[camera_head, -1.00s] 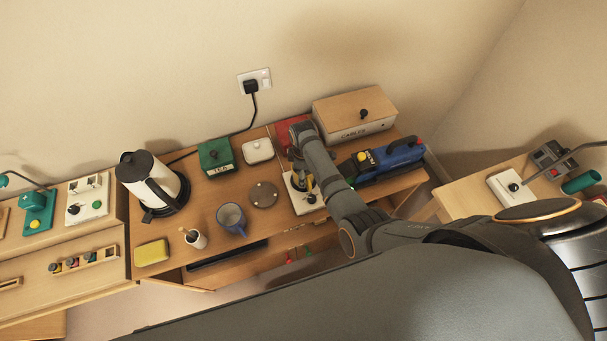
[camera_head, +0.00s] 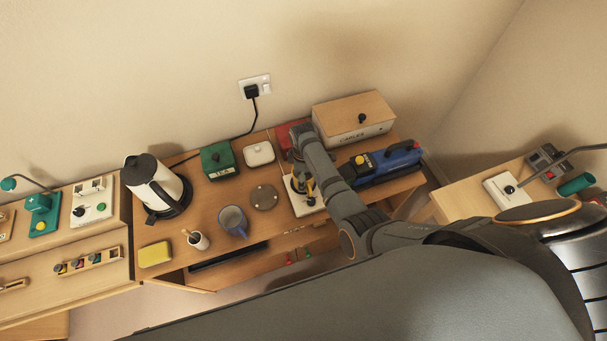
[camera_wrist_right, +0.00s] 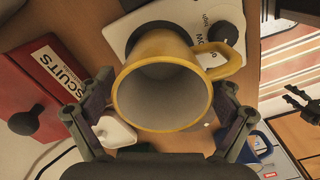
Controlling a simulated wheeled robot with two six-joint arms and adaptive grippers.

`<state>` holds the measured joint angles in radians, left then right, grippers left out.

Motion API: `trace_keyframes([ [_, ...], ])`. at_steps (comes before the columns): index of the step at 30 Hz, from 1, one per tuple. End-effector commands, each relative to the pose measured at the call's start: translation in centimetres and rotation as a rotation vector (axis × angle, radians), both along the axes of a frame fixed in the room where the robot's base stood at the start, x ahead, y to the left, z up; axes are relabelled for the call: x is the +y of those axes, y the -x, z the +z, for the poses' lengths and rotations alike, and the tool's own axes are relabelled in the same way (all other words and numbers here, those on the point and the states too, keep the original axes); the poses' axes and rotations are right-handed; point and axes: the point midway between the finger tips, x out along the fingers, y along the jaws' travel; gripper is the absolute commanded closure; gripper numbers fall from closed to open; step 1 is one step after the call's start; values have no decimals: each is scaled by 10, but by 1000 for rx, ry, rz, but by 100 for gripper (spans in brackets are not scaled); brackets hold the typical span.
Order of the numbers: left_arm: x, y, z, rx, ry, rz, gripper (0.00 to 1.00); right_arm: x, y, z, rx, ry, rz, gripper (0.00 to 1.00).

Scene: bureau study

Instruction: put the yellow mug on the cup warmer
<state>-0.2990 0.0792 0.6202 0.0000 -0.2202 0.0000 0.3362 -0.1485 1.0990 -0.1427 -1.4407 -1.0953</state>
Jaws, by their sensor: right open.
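The yellow mug (camera_wrist_right: 163,85) stands upright between the fingers of my right gripper (camera_wrist_right: 160,117) in the right wrist view, its handle to the right. The fingers are open, one on each side of it. The mug is over the white cup warmer (camera_wrist_right: 131,28), which has a black knob; its base is hidden, so contact cannot be told. In the head view the warmer (camera_head: 309,209) shows under my right gripper (camera_head: 300,180), which covers most of the mug. A dark claw shape, possibly my left gripper (camera_wrist_right: 303,106), shows at the wrist view's right edge.
A red biscuits box (camera_wrist_right: 40,85) and a white lidded dish (camera_head: 259,153) are near the gripper. A round grey disc (camera_head: 264,197) and a blue mug (camera_head: 233,222) lie to the left.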

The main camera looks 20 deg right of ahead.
Motion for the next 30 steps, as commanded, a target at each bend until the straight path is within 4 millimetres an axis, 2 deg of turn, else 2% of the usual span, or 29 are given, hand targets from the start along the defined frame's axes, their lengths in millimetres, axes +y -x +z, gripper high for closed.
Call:
trace_keyframes([
  [1, 0, -1, 24, -1, 0, 0, 60, 0, -1, 23, -1, -1, 0, 9],
  [5, 1, -2, 39, -3, -1, 0, 60, 0, -1, 53, -4, -1, 0, 9],
  [7, 1, -2, 31, -4, -2, -1, 60, 0, -2, 62, -5, 0, 0, 9],
  [12, 1, -1, 30, -2, -2, -1, 60, 1, -1, 92, -4, -1, 0, 9],
  [18, 1, 0, 30, -1, -2, -1, 60, 0, 0, 104, 0, 0, 0, 9],
  [30, 1, 1, 30, 1, -1, -1, 60, 0, -1, 104, 0, 0, 0, 9],
])
